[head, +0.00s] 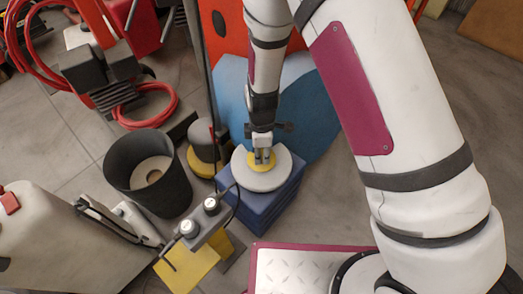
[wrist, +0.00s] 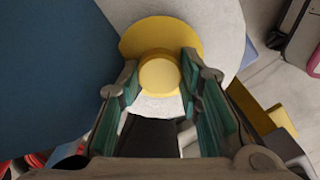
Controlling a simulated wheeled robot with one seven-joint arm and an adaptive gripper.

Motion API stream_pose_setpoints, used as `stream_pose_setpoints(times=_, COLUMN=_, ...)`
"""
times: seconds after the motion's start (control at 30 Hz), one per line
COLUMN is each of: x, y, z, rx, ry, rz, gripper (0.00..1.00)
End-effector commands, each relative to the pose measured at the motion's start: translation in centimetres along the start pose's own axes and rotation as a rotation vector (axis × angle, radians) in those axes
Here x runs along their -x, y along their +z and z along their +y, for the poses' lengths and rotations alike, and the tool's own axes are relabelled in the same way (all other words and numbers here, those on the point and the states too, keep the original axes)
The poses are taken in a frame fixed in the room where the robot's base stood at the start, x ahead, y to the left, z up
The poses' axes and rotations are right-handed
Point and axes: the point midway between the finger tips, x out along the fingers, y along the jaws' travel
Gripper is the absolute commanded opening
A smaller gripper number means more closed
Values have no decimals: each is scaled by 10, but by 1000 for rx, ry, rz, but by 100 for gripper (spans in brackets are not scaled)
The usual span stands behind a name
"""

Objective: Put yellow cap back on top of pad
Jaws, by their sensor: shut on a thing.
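The yellow cap (head: 263,168) is a round disc with a raised knob. My gripper (head: 262,155) points down from above, its two fingers around the knob. In the wrist view my gripper (wrist: 160,88) has its teal-lined fingers on both sides of the knob of the yellow cap (wrist: 150,32). The pale round pad (head: 283,177) lies on a blue block, and the cap is over its middle. The pad also shows behind the cap in the wrist view (wrist: 222,25). I cannot tell whether the cap touches the pad.
The blue block (head: 270,213) stands on the floor. A dark bucket (head: 150,180) is to its left. A grey box with two knobs (head: 204,222) and a yellow piece (head: 187,266) are in front. A blue and orange panel (head: 312,112) is behind.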

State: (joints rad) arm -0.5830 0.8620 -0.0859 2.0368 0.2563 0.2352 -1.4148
Motion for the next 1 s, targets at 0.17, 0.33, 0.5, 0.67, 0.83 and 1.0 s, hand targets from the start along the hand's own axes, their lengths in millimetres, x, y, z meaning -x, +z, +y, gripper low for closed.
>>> stream_pose_setpoints(times=0.17, x=0, y=0, z=0, rx=0, ry=0, rz=0, gripper=0)
stream_pose_setpoints(times=0.33, x=-1, y=0, z=0, rx=0, ry=0, rz=0, gripper=0)
stream_pose_setpoints(times=0.5, x=-4, y=0, z=0, rx=0, ry=0, rz=0, gripper=0)
stream_pose_setpoints(times=0.67, x=-7, y=0, z=0, rx=0, ry=0, rz=0, gripper=0)
stream_pose_setpoints(times=0.83, x=-10, y=0, z=0, rx=0, ry=0, rz=0, gripper=0)
stream_pose_setpoints(times=1.0, x=-12, y=0, z=0, rx=0, ry=0, rz=0, gripper=41)
